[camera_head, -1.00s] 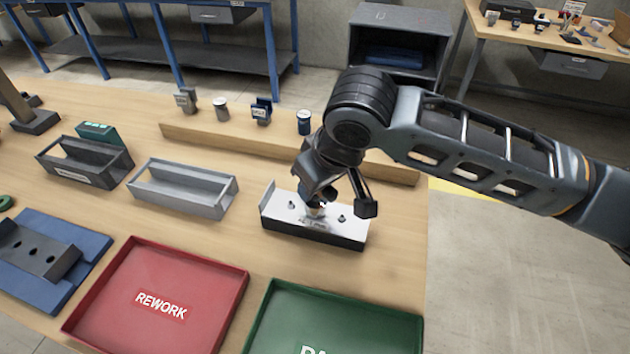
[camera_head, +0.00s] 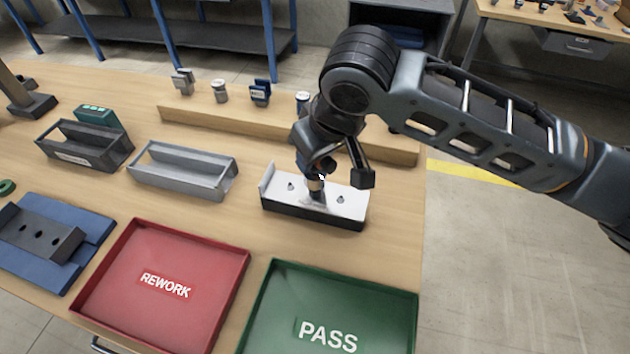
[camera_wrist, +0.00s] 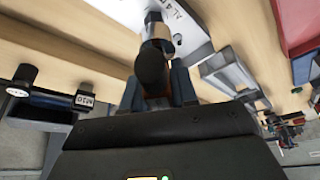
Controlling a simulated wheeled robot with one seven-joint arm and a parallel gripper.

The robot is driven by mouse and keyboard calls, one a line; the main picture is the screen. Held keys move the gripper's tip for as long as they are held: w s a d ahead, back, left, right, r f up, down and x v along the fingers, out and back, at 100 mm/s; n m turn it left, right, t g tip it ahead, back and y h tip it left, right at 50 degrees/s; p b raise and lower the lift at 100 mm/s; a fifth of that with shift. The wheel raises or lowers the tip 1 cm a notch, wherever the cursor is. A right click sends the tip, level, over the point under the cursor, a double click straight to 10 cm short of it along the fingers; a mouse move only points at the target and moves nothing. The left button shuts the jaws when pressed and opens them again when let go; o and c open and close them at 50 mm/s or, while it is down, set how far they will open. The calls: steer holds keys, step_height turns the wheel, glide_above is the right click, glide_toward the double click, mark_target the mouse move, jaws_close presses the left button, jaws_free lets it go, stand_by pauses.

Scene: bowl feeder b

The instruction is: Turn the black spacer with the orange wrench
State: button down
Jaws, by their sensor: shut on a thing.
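In the wrist view the tool shows a dark rounded end, with a little reddish orange between the fingers. A tan and silver cylindrical part (camera_wrist: 156,32) stands between the tool and the white plate; whether they touch is unclear. I cannot make out the black spacer; the tool and gripper cover the block's middle.
A red REWORK tray (camera_head: 240,268) and a green PASS tray (camera_head: 408,308) lie in front. A grey open holder (camera_head: 180,181) and a dark one (camera_head: 85,155) stand left. A wooden rail (camera_head: 230,117) runs behind. The table's right edge is close to the block.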

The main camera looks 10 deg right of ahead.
steer(key=shift+r, duration=1.25)
